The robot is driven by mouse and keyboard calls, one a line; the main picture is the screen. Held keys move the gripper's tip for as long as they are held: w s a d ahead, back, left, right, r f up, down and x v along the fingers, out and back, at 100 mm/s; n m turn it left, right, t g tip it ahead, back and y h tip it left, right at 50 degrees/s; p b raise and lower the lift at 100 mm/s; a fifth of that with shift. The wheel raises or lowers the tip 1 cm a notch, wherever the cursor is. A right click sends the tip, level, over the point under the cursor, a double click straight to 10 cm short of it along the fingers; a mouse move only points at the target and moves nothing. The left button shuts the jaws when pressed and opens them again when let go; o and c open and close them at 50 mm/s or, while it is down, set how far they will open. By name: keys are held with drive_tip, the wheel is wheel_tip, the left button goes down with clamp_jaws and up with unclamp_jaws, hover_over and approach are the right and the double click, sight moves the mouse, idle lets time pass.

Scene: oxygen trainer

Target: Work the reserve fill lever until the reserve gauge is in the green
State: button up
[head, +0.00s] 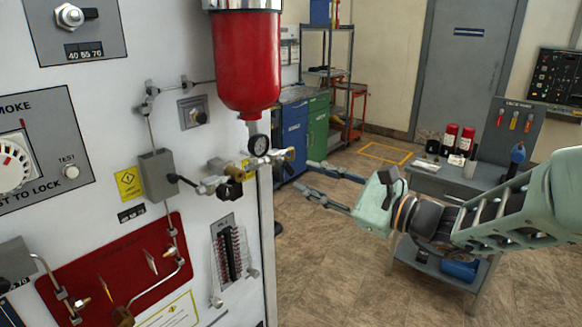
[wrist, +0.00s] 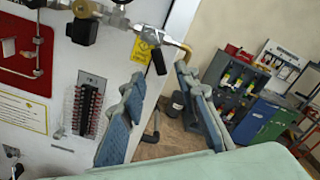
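In the wrist view the lever (wrist: 158,61) hangs down beside a yellow label (wrist: 142,52). My gripper (head: 304,175) is open and empty, right of the panel edge. In the wrist view its fingertips (wrist: 158,75) stand apart on either side of the lever's line; contact cannot be told.
The white panel (head: 215,310) also carries a black-knobbed grey box (head: 157,175), a red plate (head: 90,285) with pipes and a breaker strip (head: 229,255). A grey cart (head: 440,180) with bottles stands behind my arm. The floor between has free room.

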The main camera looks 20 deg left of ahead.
sight(291, 172)
drive_tip(key=x, duration=0.6)
drive_tip(key=shift+c, duration=0.3)
clamp_jaws()
